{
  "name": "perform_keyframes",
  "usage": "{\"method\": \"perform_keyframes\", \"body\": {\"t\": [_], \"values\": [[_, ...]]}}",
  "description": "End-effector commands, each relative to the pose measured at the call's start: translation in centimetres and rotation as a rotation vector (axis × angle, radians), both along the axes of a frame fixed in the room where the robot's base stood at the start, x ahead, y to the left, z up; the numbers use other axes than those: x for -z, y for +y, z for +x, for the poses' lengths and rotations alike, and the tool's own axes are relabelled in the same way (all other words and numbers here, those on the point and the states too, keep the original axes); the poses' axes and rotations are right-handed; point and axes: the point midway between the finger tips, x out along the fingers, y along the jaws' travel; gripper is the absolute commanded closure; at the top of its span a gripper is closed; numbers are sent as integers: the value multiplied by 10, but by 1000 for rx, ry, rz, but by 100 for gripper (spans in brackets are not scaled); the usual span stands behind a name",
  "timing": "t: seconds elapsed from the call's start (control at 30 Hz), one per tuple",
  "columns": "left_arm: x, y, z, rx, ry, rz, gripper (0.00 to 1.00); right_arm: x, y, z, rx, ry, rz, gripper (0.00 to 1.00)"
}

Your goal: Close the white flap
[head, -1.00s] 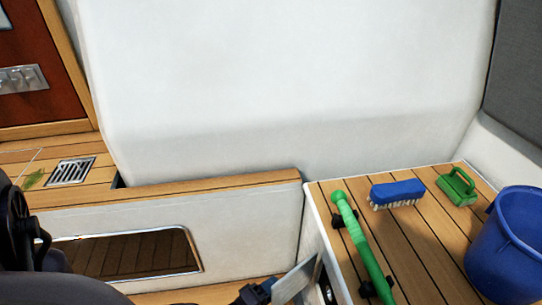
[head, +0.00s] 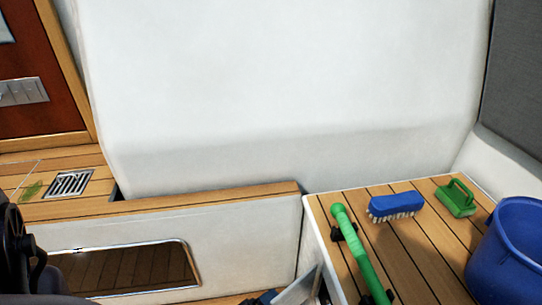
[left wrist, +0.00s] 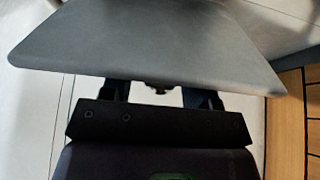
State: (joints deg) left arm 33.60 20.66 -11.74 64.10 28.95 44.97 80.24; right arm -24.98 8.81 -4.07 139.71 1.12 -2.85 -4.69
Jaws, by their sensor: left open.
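The white flap (head: 297,291) shows at the bottom edge of the head view, beside the wooden-topped bench, as a small tilted panel standing out from its side and cut off by the frame. In the left wrist view the flap (left wrist: 150,40) is a broad grey, shaded panel across the upper part. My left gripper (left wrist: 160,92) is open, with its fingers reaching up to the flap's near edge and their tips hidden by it. I cannot tell whether they touch. In the head view only a dark bit of the gripper (head: 262,298) shows, left of the flap. My right gripper is not in view.
The bench top (head: 408,250) holds a green-handled tool (head: 360,253), a blue brush (head: 395,204), a green scrubber (head: 457,198) and a blue bucket (head: 508,250). A white seat wall (head: 285,90) rises behind. A framed dark opening (head: 125,268) lies left.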

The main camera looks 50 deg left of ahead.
Motion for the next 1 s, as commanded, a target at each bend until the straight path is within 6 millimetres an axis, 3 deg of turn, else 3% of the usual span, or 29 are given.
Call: {"method": "perform_keyframes", "body": {"t": [0.17, 0.6, 0.8, 1.0], "values": [[-1, 2, -17, 0, 0, 0, 45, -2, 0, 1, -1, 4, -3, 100], [0, 9, -91, 0, 1, 0, 45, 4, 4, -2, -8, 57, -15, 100], [0, 10, -105, 0, 0, 0, 45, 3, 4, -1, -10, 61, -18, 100], [0, 10, -108, 0, 1, 0, 45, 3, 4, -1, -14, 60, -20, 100]]}}
